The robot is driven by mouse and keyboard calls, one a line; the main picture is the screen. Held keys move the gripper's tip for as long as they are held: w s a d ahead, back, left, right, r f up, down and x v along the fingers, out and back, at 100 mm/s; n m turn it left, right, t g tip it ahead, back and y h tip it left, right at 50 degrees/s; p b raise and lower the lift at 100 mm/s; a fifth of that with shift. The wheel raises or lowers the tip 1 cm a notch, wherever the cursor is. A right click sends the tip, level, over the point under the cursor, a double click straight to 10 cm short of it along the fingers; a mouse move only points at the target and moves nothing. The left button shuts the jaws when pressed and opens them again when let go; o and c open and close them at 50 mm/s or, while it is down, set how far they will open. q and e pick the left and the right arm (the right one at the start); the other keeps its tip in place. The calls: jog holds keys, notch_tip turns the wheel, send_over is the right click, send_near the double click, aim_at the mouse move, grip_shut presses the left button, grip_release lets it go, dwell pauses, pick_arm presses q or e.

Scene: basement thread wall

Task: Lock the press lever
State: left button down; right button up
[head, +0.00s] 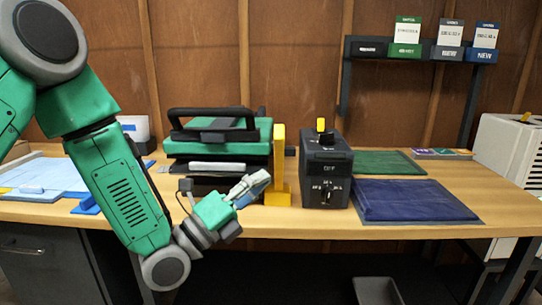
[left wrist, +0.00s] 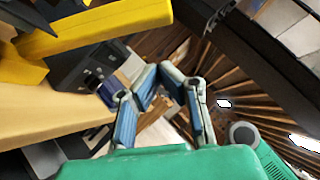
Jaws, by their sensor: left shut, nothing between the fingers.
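The press (head: 218,140) stands on the workbench in the middle of the head view, with green body parts and a black bar handle (head: 212,113) across its top. The bar lies about level. A yellow upright (head: 279,160) stands at the press's right side; a yellow part (left wrist: 95,30) also shows at upper left in the left wrist view. My left gripper (head: 262,180) is in front of the press, just left of the yellow upright and below the handle. It is shut with nothing in it; its blue-padded fingers (left wrist: 160,75) show in the left wrist view. My right gripper is out of view.
A black control box (head: 326,172) with a yellow-topped knob stands right of the upright. Blue (head: 415,200) and green (head: 387,162) mats lie farther right. A light-blue board (head: 45,175) lies at left. A rack with cards (head: 408,48) hangs on the wall.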

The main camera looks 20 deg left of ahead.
aim_at(282, 146)
pick_arm(q)
jog(key=w+r, duration=0.2)
jog(key=w, duration=0.1)
jog(key=w+r, duration=0.1)
jog(key=w, duration=0.1)
jog(key=shift+d+r, duration=0.15)
jog(key=shift+d, duration=0.15)
